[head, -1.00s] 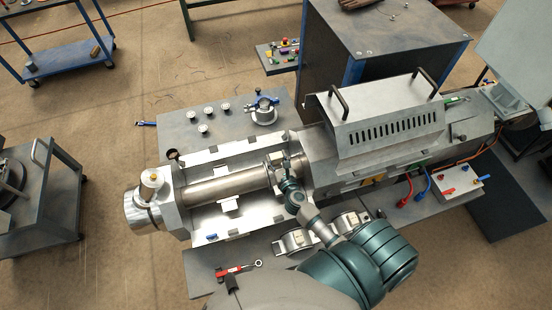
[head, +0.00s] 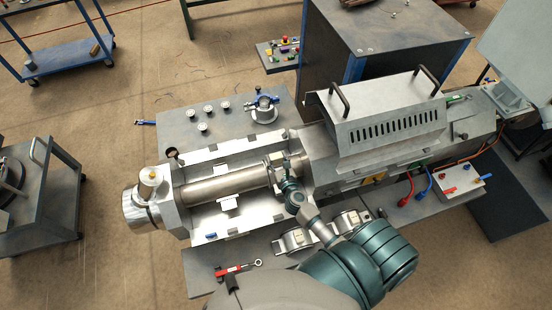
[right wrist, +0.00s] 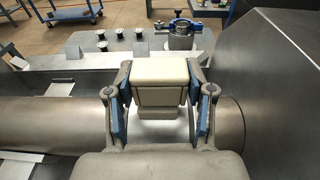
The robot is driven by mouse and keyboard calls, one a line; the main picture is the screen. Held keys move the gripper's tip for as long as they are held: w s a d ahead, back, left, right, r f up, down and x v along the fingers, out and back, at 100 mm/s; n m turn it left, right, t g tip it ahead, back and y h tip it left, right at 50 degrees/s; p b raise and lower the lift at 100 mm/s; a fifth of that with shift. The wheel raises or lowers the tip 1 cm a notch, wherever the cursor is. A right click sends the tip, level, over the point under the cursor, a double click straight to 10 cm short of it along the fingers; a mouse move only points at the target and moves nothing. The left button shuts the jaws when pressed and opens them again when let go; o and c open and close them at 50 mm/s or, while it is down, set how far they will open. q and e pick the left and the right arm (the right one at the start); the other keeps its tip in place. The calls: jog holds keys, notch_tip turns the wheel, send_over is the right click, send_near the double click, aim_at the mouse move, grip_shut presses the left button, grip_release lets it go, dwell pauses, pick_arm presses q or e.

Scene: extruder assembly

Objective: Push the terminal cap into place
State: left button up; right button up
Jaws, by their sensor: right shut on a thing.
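The terminal cap (right wrist: 160,82), a cream box-shaped block, sits between the blue-padded fingers of my right gripper (right wrist: 160,95) in the right wrist view. The gripper is shut on it, above the steel barrel (right wrist: 50,125). In the head view my right gripper (head: 284,165) reaches over the right end of the barrel (head: 225,185), by a band around it. The fingers and cap are small there, and the contact beneath the cap is hidden. My left gripper is not in view.
Two bands with cream blocks (head: 296,239) lie on the front bench beside my right arm. A red-handled tool (head: 238,268) lies further left. The slotted cover (head: 385,115) rises to the right. Several white-topped knobs (head: 203,127) and a blue-handled clamp (head: 264,110) stand behind the barrel.

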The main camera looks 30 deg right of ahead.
jog(key=shift+d+f+b, duration=0.3)
jog(key=shift+f+b, duration=0.05)
jog(key=shift+f, duration=0.2)
jog(key=shift+r+p, duration=0.15)
jog(key=shift+p, duration=0.2)
dwell(0.4)
jog(key=shift+s+a, duration=0.1)
jog(key=shift+a, duration=0.4)
dwell(1.0)
jog(key=o, duration=1.4)
jog(key=shift+c, duration=0.2)
jog(key=shift+a, duration=0.1)
jog(key=v, duration=1.1)
jog(key=shift+s+a, duration=0.2)
jog(key=shift+s, duration=0.2)
